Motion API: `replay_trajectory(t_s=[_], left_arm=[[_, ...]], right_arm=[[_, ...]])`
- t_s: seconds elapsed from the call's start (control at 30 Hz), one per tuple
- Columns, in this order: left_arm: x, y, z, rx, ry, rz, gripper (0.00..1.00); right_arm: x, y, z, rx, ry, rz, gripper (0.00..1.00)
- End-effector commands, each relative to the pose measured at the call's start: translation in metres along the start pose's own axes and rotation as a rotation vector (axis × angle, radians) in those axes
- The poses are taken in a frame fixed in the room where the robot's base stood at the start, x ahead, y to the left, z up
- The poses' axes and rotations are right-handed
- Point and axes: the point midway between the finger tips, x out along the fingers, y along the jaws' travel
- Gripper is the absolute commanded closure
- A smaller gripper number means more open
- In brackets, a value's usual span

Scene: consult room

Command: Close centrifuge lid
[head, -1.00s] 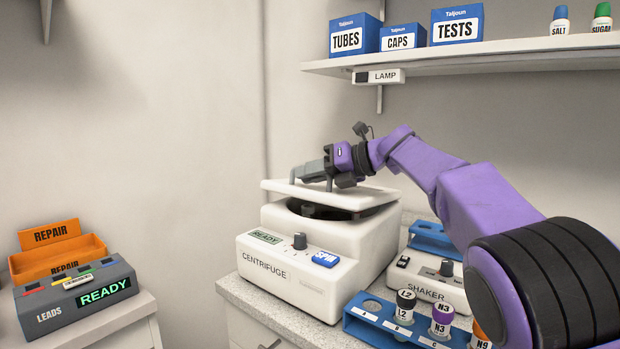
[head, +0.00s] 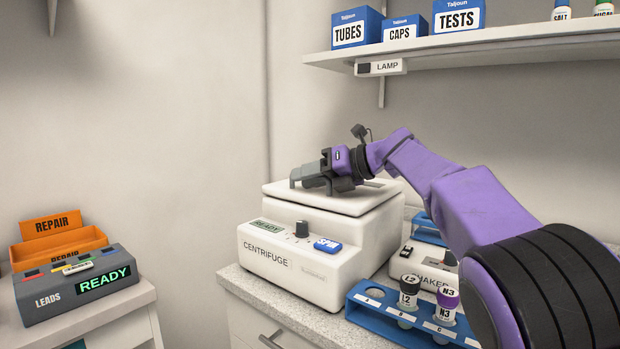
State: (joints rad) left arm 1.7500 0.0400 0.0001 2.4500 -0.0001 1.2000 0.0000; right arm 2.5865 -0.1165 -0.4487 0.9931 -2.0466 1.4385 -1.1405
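The white centrifuge (head: 292,262) stands on the speckled counter, with a READY display, a dark knob and a blue SPIN button on its front. Its flat white lid (head: 335,203) lies down level on the body, with only a thin dark seam between them. My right gripper (head: 308,178) is at the top of the lid, its fingers pointing left and touching or just above it. I cannot tell whether its fingers are open or shut. My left gripper is not in view.
A blue rack (head: 372,315) with capped tubes stands right of the centrifuge. The shaker (head: 425,252) is behind it, partly hidden by my arm. A shelf (head: 440,50) with boxes hangs above. The LEADS box (head: 45,299) and orange REPAIR bin (head: 30,252) sit far left.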

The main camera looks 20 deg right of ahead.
Motion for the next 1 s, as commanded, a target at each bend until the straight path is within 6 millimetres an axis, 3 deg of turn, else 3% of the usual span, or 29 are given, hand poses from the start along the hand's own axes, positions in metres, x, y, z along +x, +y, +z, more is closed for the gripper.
replay_trajectory(t_s=[0.47,0.8,1.0], left_arm=[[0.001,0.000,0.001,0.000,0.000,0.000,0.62],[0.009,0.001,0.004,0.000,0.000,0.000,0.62],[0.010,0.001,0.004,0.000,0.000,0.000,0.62]], right_arm=[[-0.004,-0.005,-0.002,0.003,0.003,-0.008,0.62],[-0.077,-0.001,-0.001,0.001,-0.002,-0.003,0.62],[-0.103,0.001,-0.001,-0.001,0.001,-0.002,0.62]])
